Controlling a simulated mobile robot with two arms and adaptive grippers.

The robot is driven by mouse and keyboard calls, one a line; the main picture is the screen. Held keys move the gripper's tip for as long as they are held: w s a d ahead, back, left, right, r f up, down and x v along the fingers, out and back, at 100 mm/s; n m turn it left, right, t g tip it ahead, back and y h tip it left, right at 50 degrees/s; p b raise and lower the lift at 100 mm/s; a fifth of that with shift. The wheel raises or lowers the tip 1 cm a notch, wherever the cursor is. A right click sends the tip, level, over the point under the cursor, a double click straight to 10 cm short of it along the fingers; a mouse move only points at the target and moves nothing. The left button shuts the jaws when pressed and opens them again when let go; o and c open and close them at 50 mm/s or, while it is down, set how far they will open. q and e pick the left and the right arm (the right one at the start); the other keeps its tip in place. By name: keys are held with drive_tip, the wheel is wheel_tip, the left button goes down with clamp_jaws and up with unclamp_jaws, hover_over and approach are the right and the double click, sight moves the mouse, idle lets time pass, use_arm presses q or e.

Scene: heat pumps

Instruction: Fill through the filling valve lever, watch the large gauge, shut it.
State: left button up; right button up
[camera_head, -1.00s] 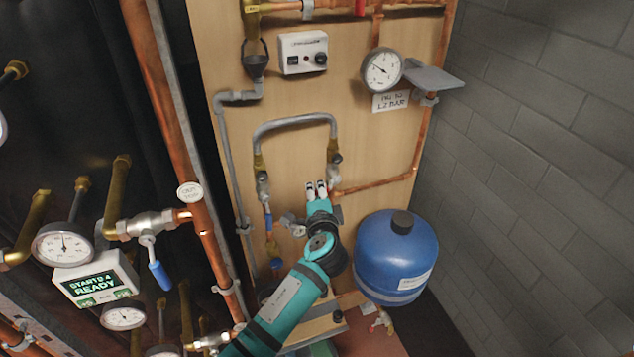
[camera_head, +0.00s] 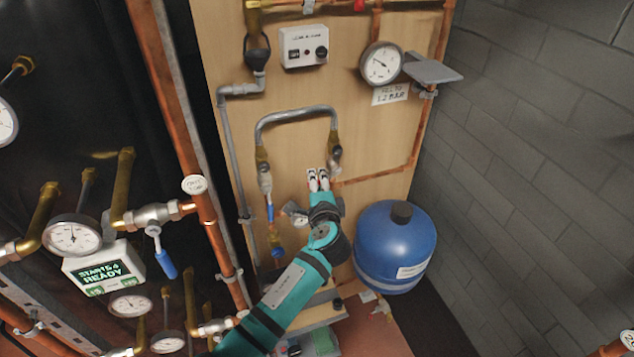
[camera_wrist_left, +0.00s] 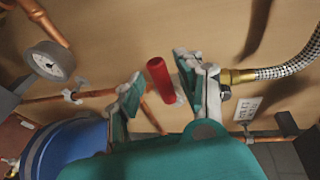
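The large gauge (camera_head: 381,63) is on the upper right of the wooden board in the head view, its dark needle pointing up-left. A "fill to 1.2 bar" label (camera_head: 390,95) is below it. My left gripper (camera_head: 318,180) reaches up to the board below the grey hose loop (camera_head: 296,114). In the left wrist view a red lever (camera_wrist_left: 160,80) lies between the two spread fingers of my left gripper (camera_wrist_left: 158,88), with visible gaps beside it; I cannot make out contact. My right gripper is not in view.
A blue tank (camera_head: 394,250) stands right of my left arm. A grey shelf (camera_head: 433,72) juts out beside the large gauge. Left are copper pipes, small gauges (camera_head: 73,236), a blue-handled valve (camera_head: 165,264) and a display box (camera_head: 104,269). A block wall closes the right side.

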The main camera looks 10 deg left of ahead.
use_arm(q)
drive_tip(key=shift+w+r, duration=0.1)
drive_tip(key=v, duration=1.2)
idle(1.5)
